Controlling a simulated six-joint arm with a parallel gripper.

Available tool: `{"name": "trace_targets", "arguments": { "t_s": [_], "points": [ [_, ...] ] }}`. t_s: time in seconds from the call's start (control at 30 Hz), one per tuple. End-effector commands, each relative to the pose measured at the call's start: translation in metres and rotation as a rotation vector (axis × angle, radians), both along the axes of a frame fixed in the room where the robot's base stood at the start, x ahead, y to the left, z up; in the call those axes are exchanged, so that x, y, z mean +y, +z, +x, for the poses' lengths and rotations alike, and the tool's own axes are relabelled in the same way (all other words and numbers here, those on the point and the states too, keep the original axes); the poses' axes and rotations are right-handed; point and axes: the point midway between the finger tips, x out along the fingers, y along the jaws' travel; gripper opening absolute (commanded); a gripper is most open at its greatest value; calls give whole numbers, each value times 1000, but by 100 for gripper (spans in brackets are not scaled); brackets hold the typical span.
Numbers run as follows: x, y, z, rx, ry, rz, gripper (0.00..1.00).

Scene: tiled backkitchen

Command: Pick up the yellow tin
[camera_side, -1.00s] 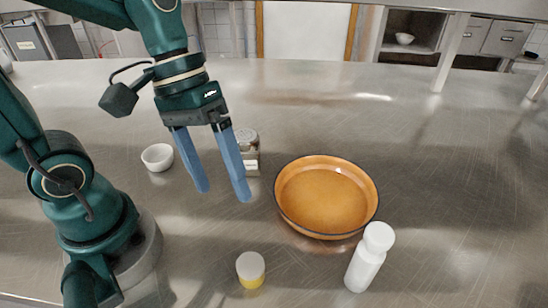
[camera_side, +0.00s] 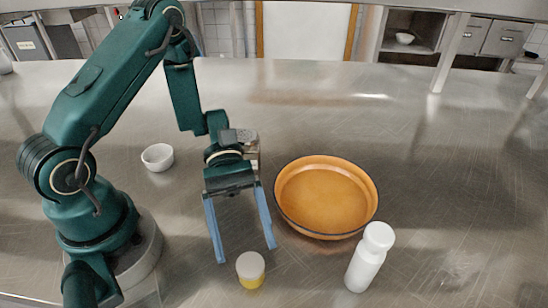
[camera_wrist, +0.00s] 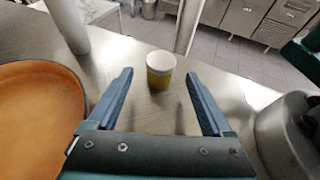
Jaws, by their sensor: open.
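The yellow tin (camera_side: 251,281) stands upright near the front of the steel counter, with a pale grey-white lid on top. In the wrist view the tin (camera_wrist: 159,78) is ahead of my gripper, centred roughly between the two blue fingers and beyond their tips. My gripper (camera_side: 247,256) is open and empty, its fingers spread and pointing toward the tin. In the wrist view my gripper (camera_wrist: 160,75) shows nothing held.
An orange dish (camera_side: 326,197) lies to the right of my gripper. A white bottle (camera_side: 369,258) stands to the tin's right. A small white bowl (camera_side: 157,157) is at the left. A jar (camera_side: 252,152) is partly hidden behind my gripper. The counter around the tin is clear.

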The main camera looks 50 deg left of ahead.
Motion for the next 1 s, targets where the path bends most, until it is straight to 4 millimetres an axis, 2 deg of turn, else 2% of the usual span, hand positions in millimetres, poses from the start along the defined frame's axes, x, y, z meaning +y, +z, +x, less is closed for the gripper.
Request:
{"name": "trace_targets", "arguments": {
  "t_s": [0.4, 0.8, 0.87, 1.0],
  "points": [
    [-36, -16, -17, 5, -3, -1, 84],
    [-42, -19, -19, 0, 0, 1, 84],
    [-42, -19, -19, 0, 0, 1, 62],
    [-41, -19, -18, 0, 0, 1, 8]
  ]
}}
